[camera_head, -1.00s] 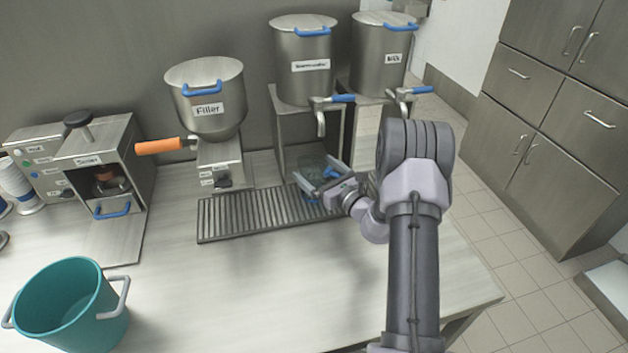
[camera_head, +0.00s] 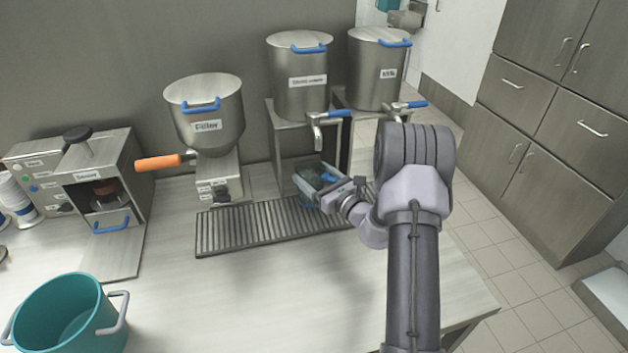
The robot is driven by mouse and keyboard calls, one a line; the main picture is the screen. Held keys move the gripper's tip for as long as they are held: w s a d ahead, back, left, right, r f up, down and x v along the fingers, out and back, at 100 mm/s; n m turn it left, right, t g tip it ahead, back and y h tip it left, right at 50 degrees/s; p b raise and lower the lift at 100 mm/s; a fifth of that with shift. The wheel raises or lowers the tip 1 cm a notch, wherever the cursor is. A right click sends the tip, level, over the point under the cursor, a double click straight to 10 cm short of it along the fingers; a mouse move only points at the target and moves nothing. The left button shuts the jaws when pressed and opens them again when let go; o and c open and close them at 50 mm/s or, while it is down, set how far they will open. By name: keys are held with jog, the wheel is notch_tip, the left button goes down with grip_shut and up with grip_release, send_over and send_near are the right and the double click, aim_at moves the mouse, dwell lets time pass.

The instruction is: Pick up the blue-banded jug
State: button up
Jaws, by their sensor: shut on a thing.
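The blue-banded jug (camera_head: 308,172) is a clear vessel with blue parts, below the tap of the middle steel dispenser and at the back right of the drip grate. My gripper (camera_head: 322,183) is shut on the jug, reaching in from the right. The gripper's fingers hide much of the jug, so I cannot tell whether its base touches the grate.
The slatted drip grate (camera_head: 240,229) lies in front of the filler (camera_head: 206,122), which has an orange handle (camera_head: 158,162). A teal bucket (camera_head: 62,318) stands front left.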

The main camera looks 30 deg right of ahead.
jog(key=s+a+r, duration=0.1)
jog(key=s+a, duration=0.1)
jog(key=s, duration=0.5)
jog(key=s+a+p, duration=0.1)
jog(key=s+a, duration=0.2)
jog(key=s, duration=0.5)
jog(key=shift+a+r, duration=0.2)
jog(key=shift+r, duration=0.2)
